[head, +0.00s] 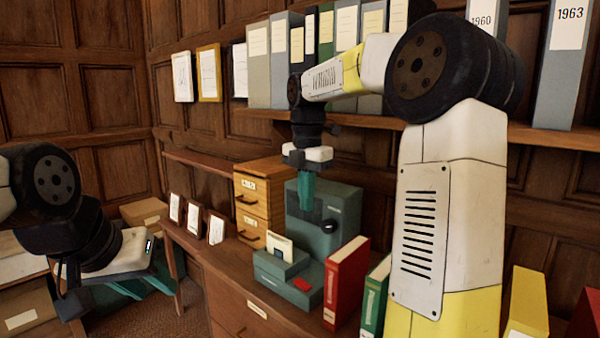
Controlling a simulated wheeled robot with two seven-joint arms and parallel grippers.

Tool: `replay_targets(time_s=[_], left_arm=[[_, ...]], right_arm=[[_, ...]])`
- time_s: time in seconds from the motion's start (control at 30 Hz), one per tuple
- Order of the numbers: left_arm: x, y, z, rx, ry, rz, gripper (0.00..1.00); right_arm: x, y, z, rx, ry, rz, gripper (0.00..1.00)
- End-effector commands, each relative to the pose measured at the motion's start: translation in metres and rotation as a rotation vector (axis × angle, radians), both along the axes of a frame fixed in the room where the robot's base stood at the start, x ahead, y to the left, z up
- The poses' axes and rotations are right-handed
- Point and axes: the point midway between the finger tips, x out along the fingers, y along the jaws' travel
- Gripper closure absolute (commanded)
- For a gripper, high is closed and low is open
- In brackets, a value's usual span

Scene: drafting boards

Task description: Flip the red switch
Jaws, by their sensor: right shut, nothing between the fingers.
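The red switch (302,284) is a small red block on the low front part of a teal machine (338,213) on the wooden desk. My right gripper (306,203) points down with its teal fingers shut and empty. It is in front of the machine's tall back part in the picture, above the switch and apart from it. My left gripper (150,288) is at the lower left, away from the machine. Its teal fingers look spread apart, with nothing seen between them.
A red binder (346,284) and a green binder (374,298) stand right of the machine. A wooden drawer cabinet (258,190) stands behind left. Small framed cards (194,218) line the desk's left. A shelf of binders (280,60) runs above. My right arm hides part of the desk.

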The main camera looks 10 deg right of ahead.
Motion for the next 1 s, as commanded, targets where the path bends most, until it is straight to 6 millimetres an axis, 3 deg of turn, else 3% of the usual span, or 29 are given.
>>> replay_targets(time_s=[0.4,0.87,1.0], left_arm=[[0.0,0.0,0.0,0.0,0.0,0.0,0.64],[0.0,0.0,0.0,0.0,0.0,0.0,0.64],[0.0,0.0,0.0,0.0,0.0,0.0,0.64]], right_arm=[[-0.006,-0.005,0.061,0.0,-0.002,0.0,1.0],[-0.008,-0.006,0.067,0.001,-0.001,-0.003,1.0],[-0.02,-0.003,0.068,0.0,-0.031,-0.111,1.0]])
